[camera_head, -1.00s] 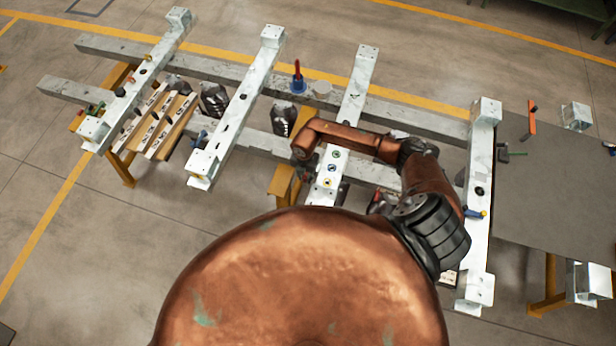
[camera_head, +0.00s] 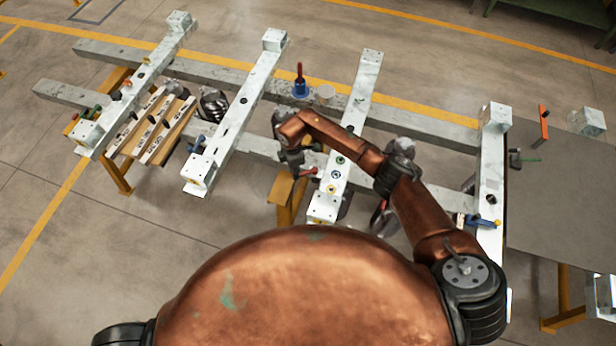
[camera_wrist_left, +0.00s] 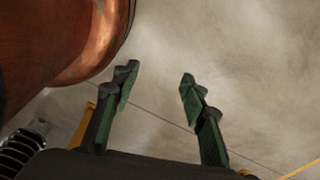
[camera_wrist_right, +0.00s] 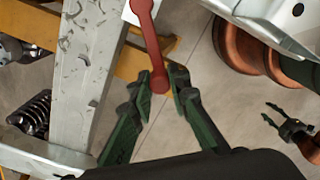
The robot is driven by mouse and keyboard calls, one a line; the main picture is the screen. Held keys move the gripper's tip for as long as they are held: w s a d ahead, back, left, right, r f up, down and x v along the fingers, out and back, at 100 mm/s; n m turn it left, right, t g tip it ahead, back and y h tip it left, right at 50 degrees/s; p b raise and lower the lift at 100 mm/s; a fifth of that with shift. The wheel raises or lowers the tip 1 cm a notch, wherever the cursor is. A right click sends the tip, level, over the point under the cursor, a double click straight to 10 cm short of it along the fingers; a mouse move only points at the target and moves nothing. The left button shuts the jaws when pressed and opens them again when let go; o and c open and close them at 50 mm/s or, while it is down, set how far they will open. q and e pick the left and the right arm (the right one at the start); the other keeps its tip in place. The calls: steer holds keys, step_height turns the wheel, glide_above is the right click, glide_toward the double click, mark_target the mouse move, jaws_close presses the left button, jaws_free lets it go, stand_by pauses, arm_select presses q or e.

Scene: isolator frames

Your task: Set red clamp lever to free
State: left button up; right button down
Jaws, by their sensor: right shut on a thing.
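The red clamp lever (camera_wrist_right: 152,45) shows in the right wrist view as a bar running from a white block at the top down to my fingertips. My right gripper (camera_wrist_right: 170,80) is shut on its lower end. In the head view the lever (camera_head: 306,173) shows as a small red piece beside the third white beam, and my right gripper (camera_head: 292,158) is at its left, partly hidden by its own wrist. In the left wrist view my left gripper (camera_wrist_left: 154,78) is open and empty above the floor. The lever's pivot is only partly visible.
The third white beam (camera_head: 360,95) carries round coloured buttons. A red-handled tool in a blue base (camera_head: 300,85) stands on the grey rear rail. A rack of pale bars (camera_head: 150,125) is at left. A grey table (camera_head: 560,200) is at right. Open floor lies front left.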

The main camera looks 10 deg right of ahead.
arm_select(q)
steer(key=shift+s+f+b, duration=0.3)
steer(key=shift+s+f, duration=0.05)
steer(key=shift+f, duration=0.05)
arm_select(e)
steer(key=shift+w+d+r+m, duration=0.1)
steer(key=shift+w+d+m, duration=0.05)
steer(key=shift+w+m, duration=2.4)
steer(key=shift+d, duration=0.1)
steer(key=c, duration=1.8)
jaws_free()
steer(key=shift+s, duration=0.1)
step_height(320, 180, up, 12)
steer(key=shift+f, duration=0.1)
